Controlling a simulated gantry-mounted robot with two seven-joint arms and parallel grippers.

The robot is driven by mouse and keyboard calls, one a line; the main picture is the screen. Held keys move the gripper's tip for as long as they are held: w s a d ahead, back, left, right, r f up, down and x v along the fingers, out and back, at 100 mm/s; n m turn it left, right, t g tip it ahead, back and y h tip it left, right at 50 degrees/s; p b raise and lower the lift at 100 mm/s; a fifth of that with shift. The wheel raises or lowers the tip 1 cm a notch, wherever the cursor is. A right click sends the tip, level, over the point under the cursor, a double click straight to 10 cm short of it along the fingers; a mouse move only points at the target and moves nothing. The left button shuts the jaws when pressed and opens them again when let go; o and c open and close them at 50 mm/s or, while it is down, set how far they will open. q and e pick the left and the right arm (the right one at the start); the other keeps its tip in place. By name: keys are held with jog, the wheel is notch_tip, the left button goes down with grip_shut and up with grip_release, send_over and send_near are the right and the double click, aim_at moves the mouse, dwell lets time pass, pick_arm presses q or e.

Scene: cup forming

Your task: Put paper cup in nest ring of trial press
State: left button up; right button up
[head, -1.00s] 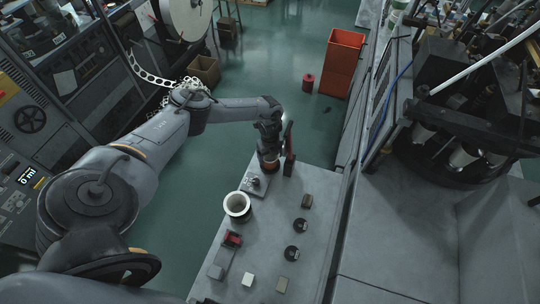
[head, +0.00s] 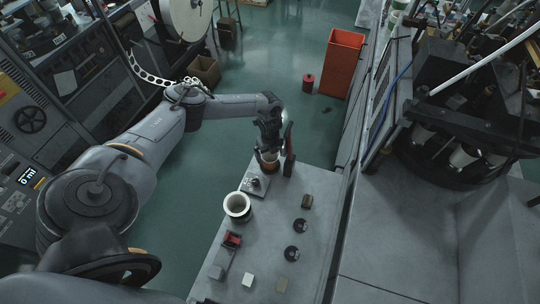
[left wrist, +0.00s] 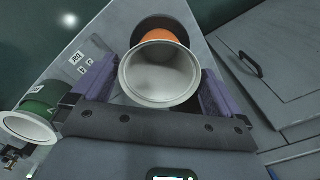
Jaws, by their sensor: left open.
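The white paper cup (left wrist: 158,78) has its mouth facing the camera in the left wrist view, between my left gripper's two purple fingers. My left gripper (head: 267,149) is open, with a finger on either side of the cup. Directly beyond the cup shows the orange nest ring (left wrist: 160,37). The cup stands in line with it and appears to sit in it, but its lower end is hidden. In the head view the trial press (head: 289,150), with a dark red upright part, stands at the far end of the table beside the gripper. My right gripper is out of view.
A dark green holder with a white rim (head: 238,207) stands on the grey table (head: 262,235). Several small blocks and round dark pieces lie nearer. A red bin (head: 342,62) stands on the floor beyond. A large dark machine (head: 470,130) is at right.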

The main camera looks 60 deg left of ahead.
pick_arm(q)
notch_tip(320, 180, up, 10)
dwell(0.4)
dwell(0.3)
